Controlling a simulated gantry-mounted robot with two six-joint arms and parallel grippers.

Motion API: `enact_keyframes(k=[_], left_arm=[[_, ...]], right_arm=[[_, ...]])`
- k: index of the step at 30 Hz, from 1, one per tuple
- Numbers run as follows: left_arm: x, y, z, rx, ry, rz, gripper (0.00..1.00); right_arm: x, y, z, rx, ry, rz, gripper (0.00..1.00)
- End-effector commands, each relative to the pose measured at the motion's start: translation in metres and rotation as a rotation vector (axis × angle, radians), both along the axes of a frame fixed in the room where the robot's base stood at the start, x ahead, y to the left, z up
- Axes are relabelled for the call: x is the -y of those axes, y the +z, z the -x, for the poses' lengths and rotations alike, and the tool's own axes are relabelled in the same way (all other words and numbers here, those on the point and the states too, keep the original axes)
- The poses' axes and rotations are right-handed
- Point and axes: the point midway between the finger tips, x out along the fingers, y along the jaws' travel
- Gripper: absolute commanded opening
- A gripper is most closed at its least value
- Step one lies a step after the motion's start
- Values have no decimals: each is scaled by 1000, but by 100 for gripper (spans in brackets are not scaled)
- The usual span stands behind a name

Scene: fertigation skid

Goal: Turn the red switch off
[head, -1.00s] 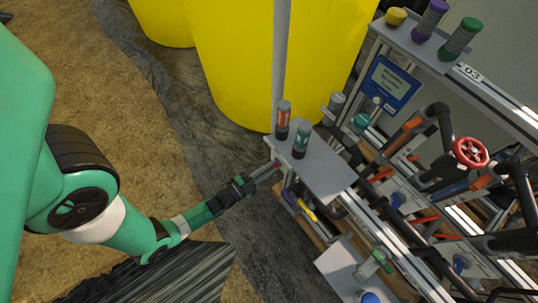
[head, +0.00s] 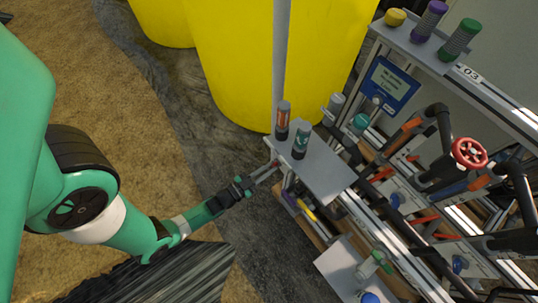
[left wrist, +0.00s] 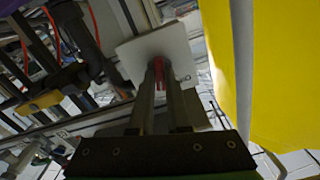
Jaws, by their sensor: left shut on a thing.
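The red switch (left wrist: 160,73) shows in the left wrist view in front of a pale plate (left wrist: 146,48) on the skid. My left gripper (left wrist: 159,66) has its two fingers on either side of the switch and is shut on it. In the head view, the left gripper (head: 270,168) reaches the left end of the grey shelf (head: 322,172), and the switch is too small and covered to make out there. Whether the switch stands on or off cannot be told. My right gripper is not in view.
Two small bottles (head: 282,119) (head: 300,142) stand on the shelf just above the gripper. A grey post (head: 281,60) and yellow tanks (head: 230,60) stand behind. Pipes and a red handwheel (head: 470,152) fill the right. The floor at left is open.

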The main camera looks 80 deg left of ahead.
Motion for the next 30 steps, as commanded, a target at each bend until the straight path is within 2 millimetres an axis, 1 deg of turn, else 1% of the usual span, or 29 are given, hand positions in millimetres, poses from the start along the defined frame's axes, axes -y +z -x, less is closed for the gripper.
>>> enact_keyframes(k=[21, 30], left_arm=[[-1, 2, 0, 255, -2, 626, 0], [-1, 2, 0, 341, -2, 844, 0]], right_arm=[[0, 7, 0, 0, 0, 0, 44], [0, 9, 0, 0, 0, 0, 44]])
